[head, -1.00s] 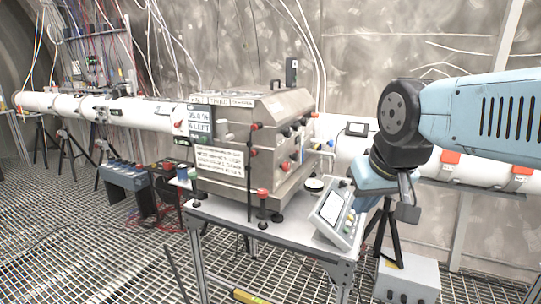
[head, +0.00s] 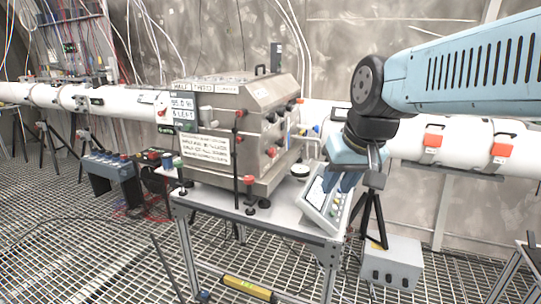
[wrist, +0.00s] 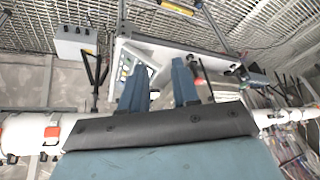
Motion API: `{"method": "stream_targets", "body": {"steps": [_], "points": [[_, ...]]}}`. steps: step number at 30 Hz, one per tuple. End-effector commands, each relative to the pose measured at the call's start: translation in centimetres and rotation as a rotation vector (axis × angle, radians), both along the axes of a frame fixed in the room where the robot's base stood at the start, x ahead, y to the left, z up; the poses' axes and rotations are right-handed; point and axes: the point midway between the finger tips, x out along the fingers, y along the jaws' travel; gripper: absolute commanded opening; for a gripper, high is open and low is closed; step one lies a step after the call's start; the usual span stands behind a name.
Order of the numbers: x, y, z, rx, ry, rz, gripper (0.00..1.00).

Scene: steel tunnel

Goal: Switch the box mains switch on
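A steel box (head: 215,105) with a sign on its front and red and black knobs on its side stands on a white table (head: 300,232). A sloped control panel (head: 325,210) with a screen and coloured buttons sits at the table's right end; it also shows in the wrist view (wrist: 128,68). I cannot tell which control is the box mains switch. My gripper (head: 340,178) hangs just above and behind the panel in the head view.
A grey box (head: 392,264) stands on the grating floor at right, by a black tripod (head: 374,218). A white pipe (head: 465,146) with orange clamps runs behind. A blue-grey unit (head: 110,172) stands at left.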

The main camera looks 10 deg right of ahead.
Motion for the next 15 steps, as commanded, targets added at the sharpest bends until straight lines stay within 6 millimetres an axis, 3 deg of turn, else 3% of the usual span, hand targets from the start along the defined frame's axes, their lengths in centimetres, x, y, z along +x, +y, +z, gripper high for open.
{"method": "stream_targets", "body": {"steps": [12, 15], "points": [[7.6, 3.0, -1.9, 0.327, 0.243, -0.09, 0.69], [9.6, 3.6, -2.4, 0.413, 0.287, -0.111, 0.69]]}}
